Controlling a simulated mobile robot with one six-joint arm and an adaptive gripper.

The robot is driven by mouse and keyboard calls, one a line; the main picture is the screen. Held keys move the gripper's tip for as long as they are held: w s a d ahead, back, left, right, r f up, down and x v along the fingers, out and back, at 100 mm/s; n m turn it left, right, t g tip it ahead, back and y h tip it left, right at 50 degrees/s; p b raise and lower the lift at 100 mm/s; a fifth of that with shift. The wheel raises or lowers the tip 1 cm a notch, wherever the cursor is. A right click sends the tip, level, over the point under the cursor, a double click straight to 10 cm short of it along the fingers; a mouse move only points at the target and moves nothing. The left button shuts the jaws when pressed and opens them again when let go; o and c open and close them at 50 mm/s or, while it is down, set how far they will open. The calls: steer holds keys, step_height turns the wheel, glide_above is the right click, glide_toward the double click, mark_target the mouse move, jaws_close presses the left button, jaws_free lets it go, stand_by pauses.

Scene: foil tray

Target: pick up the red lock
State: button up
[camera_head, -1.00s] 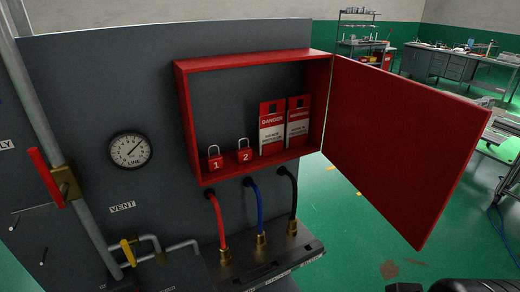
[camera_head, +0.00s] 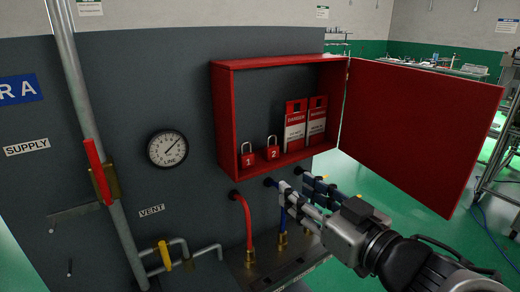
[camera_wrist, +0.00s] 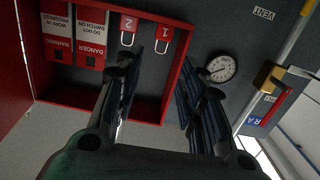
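Two red padlocks with silver shackles stand on the floor of the open red box: red lock 1 (camera_head: 248,159) on the left and red lock 2 (camera_head: 272,152) to its right. In the wrist view, which is upside down, lock 2 (camera_wrist: 128,25) and lock 1 (camera_wrist: 164,36) show near the top, beyond my fingers. My gripper (camera_head: 288,179) is in front of and below the box, to the right of the locks. In the wrist view, my gripper (camera_wrist: 157,70) is open, with nothing between the fingers. It touches neither lock.
The red box's door (camera_head: 425,125) is swung open to the right. Below are a red hose (camera_head: 246,220) and other hoses, partly hidden by my gripper. A gauge (camera_head: 167,148) and pipe (camera_head: 85,110) are left.

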steer(key=p, duration=0.3)
glide_toward(249, 158)
steer(key=x, duration=0.3)
steer(key=b+x, duration=0.1)
steer(key=x, duration=0.4)
steer(key=shift+w+a+f, duration=0.15)
steer(key=shift+w+a, duration=0.1)
steer(key=shift+c, duration=0.2)
steer(key=c, duration=0.7)
